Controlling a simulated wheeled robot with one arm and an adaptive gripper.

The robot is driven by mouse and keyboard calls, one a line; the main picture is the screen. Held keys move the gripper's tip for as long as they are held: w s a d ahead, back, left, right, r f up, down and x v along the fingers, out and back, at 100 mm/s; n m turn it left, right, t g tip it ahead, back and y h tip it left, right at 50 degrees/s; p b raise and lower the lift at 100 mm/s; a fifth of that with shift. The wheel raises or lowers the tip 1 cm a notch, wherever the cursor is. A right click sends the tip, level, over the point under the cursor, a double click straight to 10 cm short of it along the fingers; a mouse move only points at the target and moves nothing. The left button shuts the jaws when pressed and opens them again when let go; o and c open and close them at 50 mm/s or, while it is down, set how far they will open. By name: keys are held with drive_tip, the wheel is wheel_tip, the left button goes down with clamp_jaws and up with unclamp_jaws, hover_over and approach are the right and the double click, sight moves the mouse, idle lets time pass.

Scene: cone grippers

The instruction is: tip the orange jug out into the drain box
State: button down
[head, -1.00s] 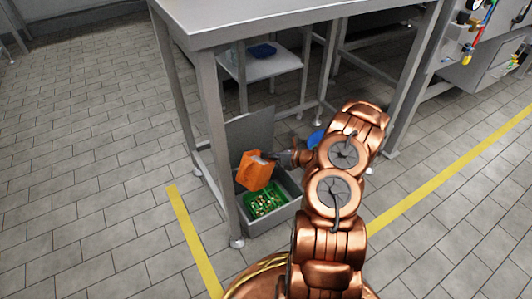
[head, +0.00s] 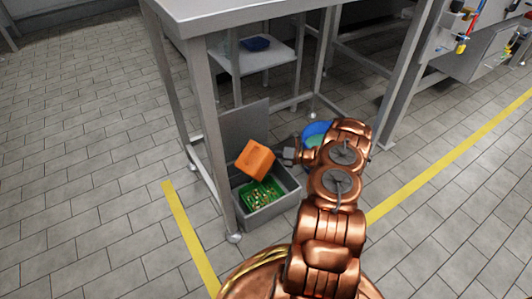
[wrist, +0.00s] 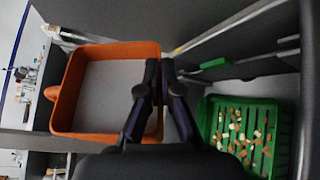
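The orange jug (head: 256,160) is held up over the drain box, strongly tilted, with its outside towards the head camera. In the wrist view the jug (wrist: 66,92) shows its open mouth and a plain pale grey inside. My gripper (head: 290,156) is at the jug's right side; in the wrist view its dark fingers (wrist: 155,92) are closed together at the jug's wall. The grey drain box (head: 275,213) stands on the floor with a green basket (head: 263,196) in it. Small pale and brown bits lie in the basket, also seen in the wrist view (wrist: 245,138).
A grey panel (head: 243,125) stands upright behind the box. A steel table (head: 215,18) with legs close to the box stands over this area. A blue round tub (head: 316,131) is behind my arm. Yellow floor lines (head: 190,238) run on both sides.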

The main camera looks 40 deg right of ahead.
drive_tip(key=f+m+b, duration=0.2)
drive_tip(key=shift+w+d+f+y+b, duration=0.15)
drive_tip(key=shift+d+y+b, duration=0.2)
drive_tip(key=shift+y, duration=0.05)
idle(0.6)
